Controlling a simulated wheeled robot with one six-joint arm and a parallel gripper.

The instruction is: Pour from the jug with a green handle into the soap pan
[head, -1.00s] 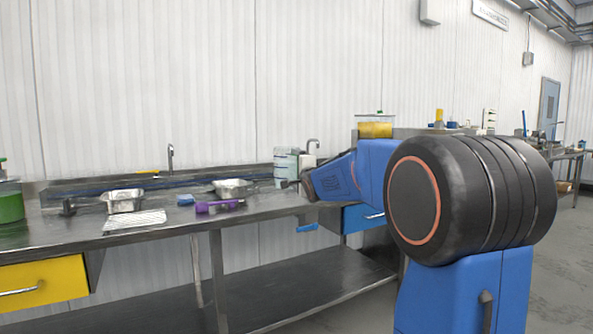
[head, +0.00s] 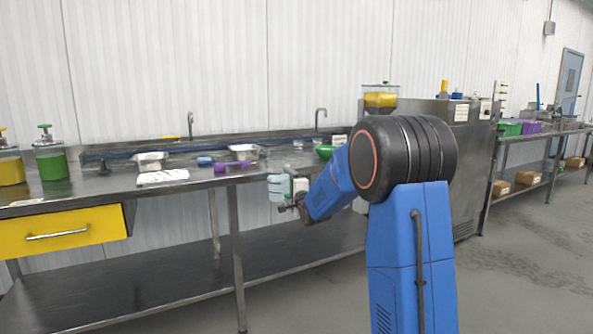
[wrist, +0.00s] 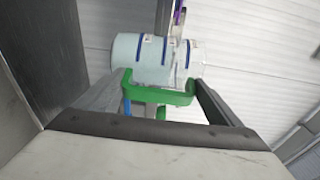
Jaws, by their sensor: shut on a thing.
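The jug (head: 275,188) is pale and translucent with a green handle (wrist: 158,95). My gripper (wrist: 160,90) is shut on that handle. In the head view the jug hangs in front of the counter's front edge, at the left end of my arm. In the wrist view the jug body (wrist: 150,58) lies across the picture beyond the fingers; its contents are hard to make out. I cannot tell which is the soap pan. The jug is apart from both.
A purple tool (head: 233,166), a blue item (head: 205,161) and a white rack (head: 163,177) lie on the metal counter (head: 110,188). A green bowl (head: 324,152) stands near my arm. Green (head: 52,163) and yellow (head: 11,170) containers stand at the left. The right floor is open.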

